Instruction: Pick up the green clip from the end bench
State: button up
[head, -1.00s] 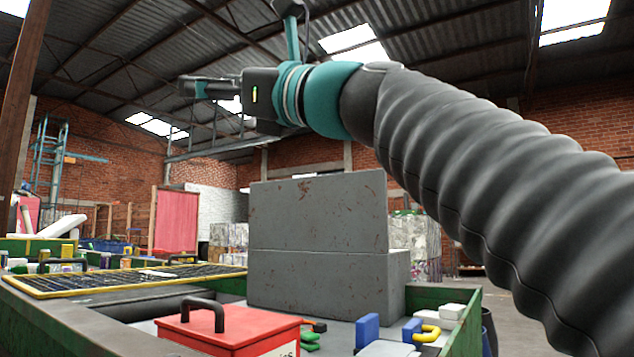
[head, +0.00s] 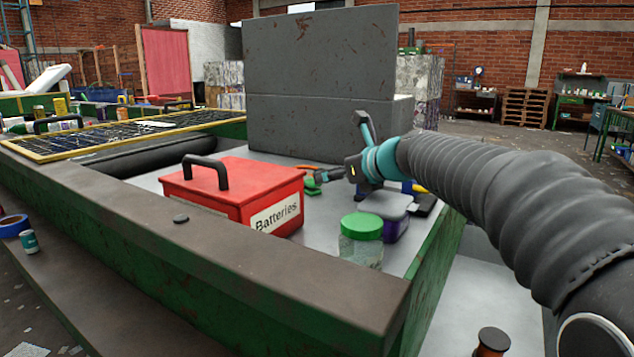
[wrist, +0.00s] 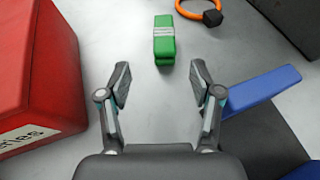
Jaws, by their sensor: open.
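The green clip (wrist: 164,40) lies on the grey bench top, upper centre in the wrist view, with a pale band across it. In the head view the clip (head: 312,187) shows as a small green shape, partly hidden by my gripper. My gripper (wrist: 160,82) is open and empty. Its fingertips are on either side of the clip's line, just short of its near end. In the head view my gripper (head: 322,177) is low over the end bench (head: 322,222), right of the red battery box. Nothing is between the fingers.
The red box labelled Batteries (head: 232,190) stands close on the left. A blue object (wrist: 262,90) is close to the right finger. An orange ring with a black block (wrist: 203,14) lies beyond the clip. A green-lidded jar (head: 361,240) stands in front. Grey blocks (head: 320,90) rise behind.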

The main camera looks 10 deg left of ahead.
aim_at(309, 180)
jog(key=x, duration=1.1)
jog(key=shift+w+p, duration=0.2)
jog(key=shift+p, duration=0.1)
jog(key=shift+d, duration=0.1)
jog(key=c, duration=1.1)
